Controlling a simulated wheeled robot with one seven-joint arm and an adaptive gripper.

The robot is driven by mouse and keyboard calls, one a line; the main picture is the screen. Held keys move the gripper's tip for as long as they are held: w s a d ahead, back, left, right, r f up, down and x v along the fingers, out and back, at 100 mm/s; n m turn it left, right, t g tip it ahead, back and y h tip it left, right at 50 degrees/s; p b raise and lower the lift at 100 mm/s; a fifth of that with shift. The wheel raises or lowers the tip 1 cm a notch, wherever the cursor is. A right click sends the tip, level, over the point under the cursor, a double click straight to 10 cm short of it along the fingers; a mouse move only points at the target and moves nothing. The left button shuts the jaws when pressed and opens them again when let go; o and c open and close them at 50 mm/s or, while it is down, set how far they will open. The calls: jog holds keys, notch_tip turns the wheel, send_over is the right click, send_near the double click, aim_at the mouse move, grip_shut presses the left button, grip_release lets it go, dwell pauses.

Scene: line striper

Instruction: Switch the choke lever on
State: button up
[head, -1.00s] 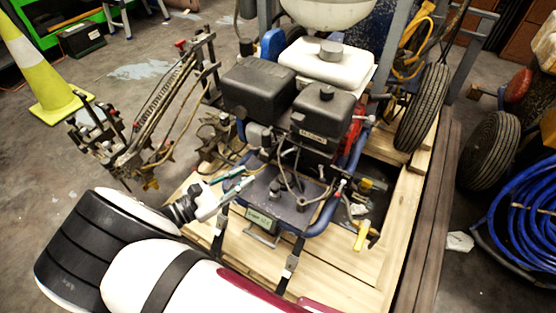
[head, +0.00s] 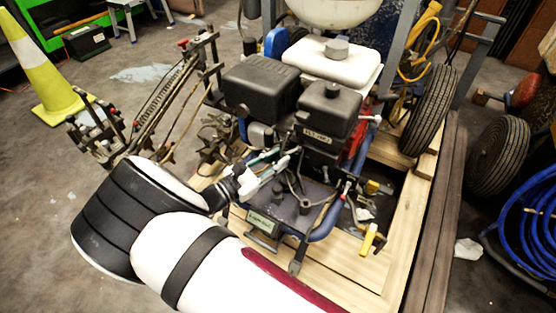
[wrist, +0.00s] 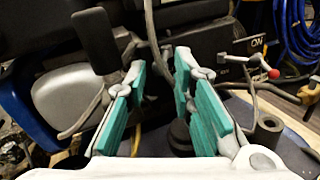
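My gripper (head: 283,163) reaches in at the near left side of the black engine (head: 325,115) of the line striper. In the wrist view my gripper (wrist: 160,68) is open, its two teal-padded fingers apart with no lever between them. A black paddle-shaped lever (wrist: 96,38) stands ahead of the left finger. I cannot tell for certain which of these is the choke lever. A dark cable or rod runs behind the gap between the fingers.
A black upright post (wrist: 180,136) and a grey cylinder (wrist: 267,130) stand near the right finger. The machine rests on a wooden pallet (head: 350,270). A wheel (head: 428,108) is at right; a hose reel (head: 525,220) lies further right.

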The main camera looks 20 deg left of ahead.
jog(key=shift+w+d, duration=0.25)
jog(key=shift+w, duration=0.25)
grip_shut()
jog(key=shift+s+d+y+p, duration=0.1)
jog(key=shift+y+p, duration=0.2)
jog(key=n+g+y+p, duration=0.1)
jog(key=n+y+p, duration=1.1)
jog(key=y+p, duration=0.55)
send_near(297, 150)
jog(key=shift+x, duration=1.95)
